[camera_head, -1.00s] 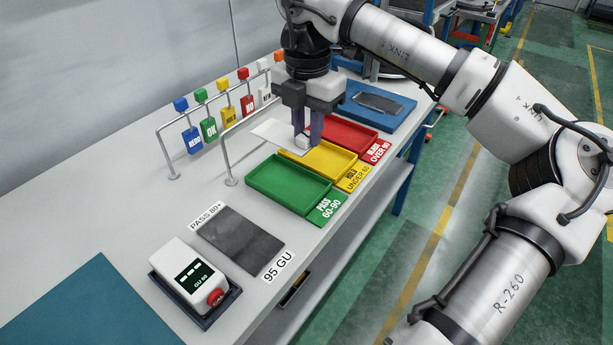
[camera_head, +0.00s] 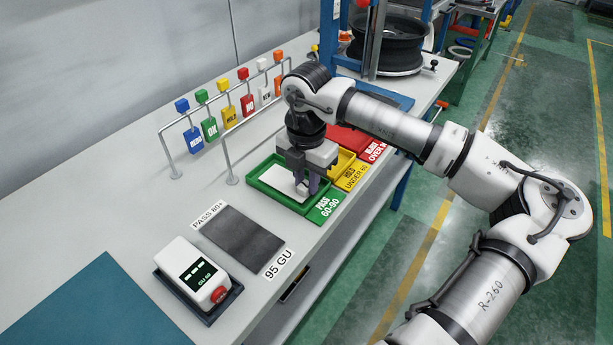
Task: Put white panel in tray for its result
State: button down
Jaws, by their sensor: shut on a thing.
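The white panel (camera_head: 277,182) lies flat in or just above the green tray (camera_head: 262,190), inside its rim as seen from here. The tray's label reads PASS 60-90 (camera_head: 325,208). My gripper (camera_head: 306,187) is shut on the panel's right end, at the tray's right side. I cannot tell whether the panel touches the tray floor. The gloss meter (camera_head: 192,277) at the front left has a lit display; its digits are too small to read surely. My gripper and arm partly hide the yellow tray (camera_head: 346,160) and the red tray (camera_head: 346,137).
A dark grey panel (camera_head: 238,238) lies between the PASS 80+ and 95 GU labels. A metal rail with coloured tags (camera_head: 228,117) stands behind the trays. A blue mat (camera_head: 85,310) lies at the front left. A black wheel rim (camera_head: 388,45) stands at the back.

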jog(key=shift+f, duration=0.15)
jog(key=c, duration=1.5)
grip_release()
jog(key=shift+c, duration=0.2)
notch_tip(320, 180, up, 12)
jog(key=b, duration=0.1)
jog(key=shift+r+b, duration=0.2)
jog(key=shift+b, duration=0.2)
jog(key=shift+f, duration=0.1)
